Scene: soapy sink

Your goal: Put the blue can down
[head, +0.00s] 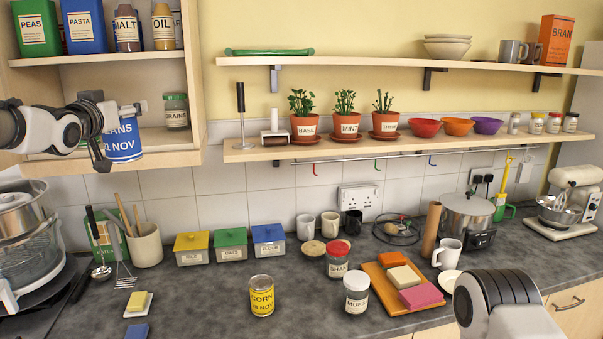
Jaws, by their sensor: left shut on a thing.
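A blue can (124,146) with a white label, partly reading "ANS 1 NOV", is at the lower shelf of the open wall cupboard at the upper left. My left gripper (118,126) reaches in from the left and is shut on the can, with dark fingers on its upper part. The can looks upright, in front of the cupboard's lower board (170,142). I cannot tell whether its base touches the board. The left part of its label is hidden by the gripper. Part of my right arm shows at the lower right, but its gripper is out of view.
A grains jar (176,112) stands right of the can on the same shelf. Cartons and bottles fill the shelf above. A yellow corn can (262,296) stands on the dark counter (205,300).

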